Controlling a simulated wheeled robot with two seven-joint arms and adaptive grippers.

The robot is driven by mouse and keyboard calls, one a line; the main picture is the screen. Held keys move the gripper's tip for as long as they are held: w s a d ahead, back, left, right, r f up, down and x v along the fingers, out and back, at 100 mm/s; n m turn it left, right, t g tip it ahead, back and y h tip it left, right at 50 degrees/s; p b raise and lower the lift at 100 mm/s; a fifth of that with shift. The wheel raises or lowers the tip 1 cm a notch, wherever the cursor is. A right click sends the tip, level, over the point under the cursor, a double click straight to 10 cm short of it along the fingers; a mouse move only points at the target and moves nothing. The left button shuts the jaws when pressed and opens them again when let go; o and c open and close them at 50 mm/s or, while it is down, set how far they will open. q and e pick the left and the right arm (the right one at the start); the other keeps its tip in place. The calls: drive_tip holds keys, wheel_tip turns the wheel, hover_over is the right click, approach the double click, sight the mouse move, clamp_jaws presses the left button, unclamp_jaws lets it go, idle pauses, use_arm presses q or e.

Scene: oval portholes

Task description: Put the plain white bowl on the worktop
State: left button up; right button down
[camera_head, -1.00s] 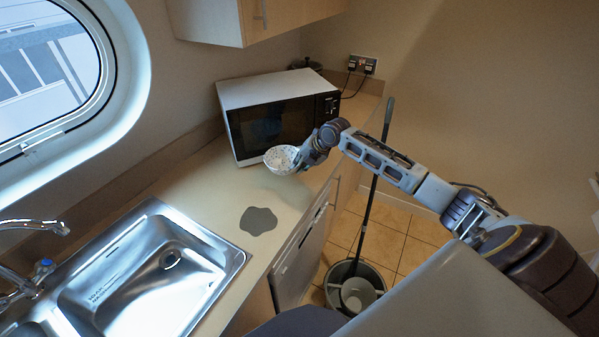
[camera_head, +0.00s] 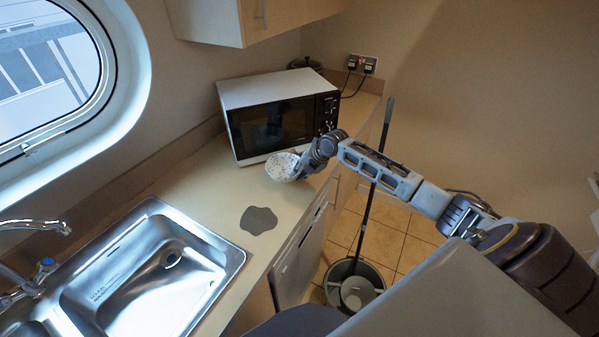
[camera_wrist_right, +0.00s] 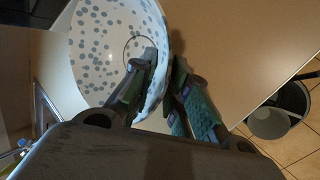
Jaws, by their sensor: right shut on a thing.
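My right gripper (camera_head: 302,168) is shut on the rim of a white bowl with blue-grey spots (camera_head: 281,167), in front of the microwave. In the right wrist view the spotted bowl (camera_wrist_right: 105,45) is tilted, its rim wall between the fingers of the gripper (camera_wrist_right: 166,72). I cannot tell whether the bowl touches the worktop (camera_head: 212,192). No plain white bowl can be made out on the worktop. My left gripper is not in view.
A white microwave (camera_head: 275,92) stands at the back of the worktop. A bucket (camera_head: 355,284) and a long-handled pole (camera_head: 372,190) stand on the tiled floor. The worktop between mat and microwave is clear.

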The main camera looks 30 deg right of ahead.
drive_tip(key=c, duration=1.4)
unclamp_jaws()
drive_tip(key=shift+r, duration=0.15)
drive_tip(key=shift+b+v, duration=0.65)
drive_tip(key=shift+v, duration=5.25)
